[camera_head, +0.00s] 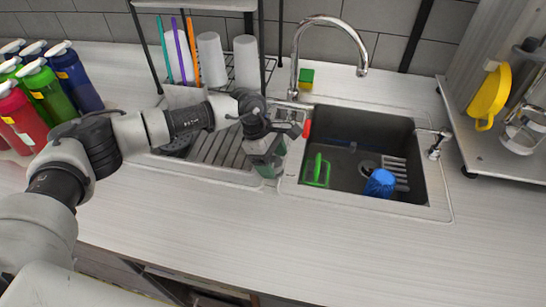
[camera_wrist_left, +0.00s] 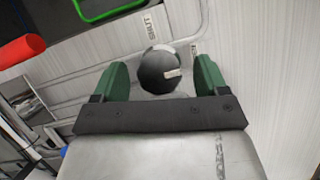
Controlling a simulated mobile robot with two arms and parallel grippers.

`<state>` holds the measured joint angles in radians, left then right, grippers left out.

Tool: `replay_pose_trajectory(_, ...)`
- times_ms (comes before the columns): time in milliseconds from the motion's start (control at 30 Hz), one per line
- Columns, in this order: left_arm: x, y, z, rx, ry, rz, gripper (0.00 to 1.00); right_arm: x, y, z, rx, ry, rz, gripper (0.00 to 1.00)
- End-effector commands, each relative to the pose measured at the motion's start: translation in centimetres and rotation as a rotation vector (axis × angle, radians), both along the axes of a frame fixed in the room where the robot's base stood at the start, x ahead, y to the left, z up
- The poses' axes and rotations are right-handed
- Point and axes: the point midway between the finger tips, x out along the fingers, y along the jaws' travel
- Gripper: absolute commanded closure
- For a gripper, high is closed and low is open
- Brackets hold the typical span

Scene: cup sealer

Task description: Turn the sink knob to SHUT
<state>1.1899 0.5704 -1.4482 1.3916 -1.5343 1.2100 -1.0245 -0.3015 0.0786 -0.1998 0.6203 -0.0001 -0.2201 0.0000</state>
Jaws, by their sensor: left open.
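The sink knob (camera_wrist_left: 157,70) is a round dark knob with a small white mark on its right side in the left wrist view. A label reading SHUT (camera_wrist_left: 150,25) lies above the knob, so the mark does not point at it. A second label (camera_wrist_left: 194,50), partly hidden, lies to the right. My left gripper (camera_wrist_left: 160,79) is open, its green fingers on either side of the knob with gaps visible. In the head view my left gripper (camera_head: 268,168) is at the sink's left rim and hides the knob. I do not see my right gripper.
The sink basin (camera_head: 340,128) holds a blue object (camera_head: 380,183) and a green-framed item (camera_head: 317,171). A chrome faucet (camera_head: 330,20) arches behind it. A red object (camera_head: 306,128) is close to my left gripper. Bottles stand far left; the front counter (camera_head: 300,235) is clear.

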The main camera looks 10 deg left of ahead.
Motion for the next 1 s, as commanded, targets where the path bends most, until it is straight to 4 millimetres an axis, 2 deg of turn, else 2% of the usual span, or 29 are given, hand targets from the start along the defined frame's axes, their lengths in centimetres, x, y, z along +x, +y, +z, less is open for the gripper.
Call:
replay_pose_trajectory(133, 0.0, 0.0, 0.0, 0.0, 0.0, 0.0, 0.26, 0.0, 0.0, 0.0, 0.0, 0.0, 0.0, 0.57)
replay_pose_trajectory(467, 0.0, 0.0, 0.0, -0.001, 0.0, -0.001, 0.76, 0.1, -0.1, 0.0, -0.001, -0.002, 0.0, 0.57)
replay_pose_trajectory(767, 0.0, 0.0, 0.0, -0.002, 0.0, 0.037, 0.76, 0.1, -0.2, -0.4, -0.003, -0.002, 0.001, 0.57)
replay_pose_trajectory(1000, 0.0, 0.0, -0.2, -0.002, -0.003, 0.175, 0.76, 0.1, -0.2, -1.5, -0.002, -0.001, 0.001, 0.57)
